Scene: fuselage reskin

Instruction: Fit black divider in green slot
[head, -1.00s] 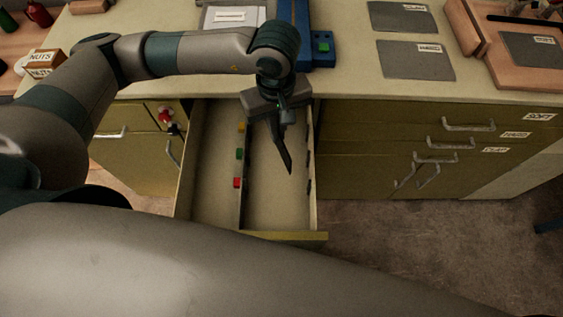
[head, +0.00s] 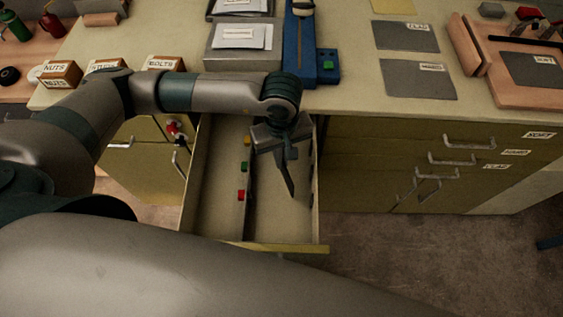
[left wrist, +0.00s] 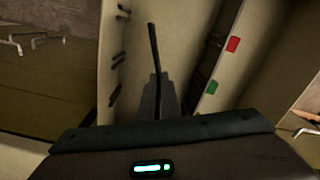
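The black divider (head: 288,180) is a thin dark strip hanging from my left gripper (head: 281,157), tilted, over the right compartment of the open drawer (head: 318,200). In the left wrist view the gripper fingers (left wrist: 157,97) are shut on the divider (left wrist: 154,45), which sticks out beyond them. The green marker (head: 245,167) sits on the drawer's middle partition, left of the divider; it also shows in the left wrist view (left wrist: 211,87). The divider looks apart from the partition. The slot itself is hard to make out at the green marker. My right gripper is out of view.
A yellow marker (head: 247,139) and a red marker (head: 241,195) sit on the same partition. Dark slots (left wrist: 115,94) line the opposite drawer wall. Label boxes (head: 62,74), a blue device (head: 300,50) and grey mats (head: 421,82) are on the counter.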

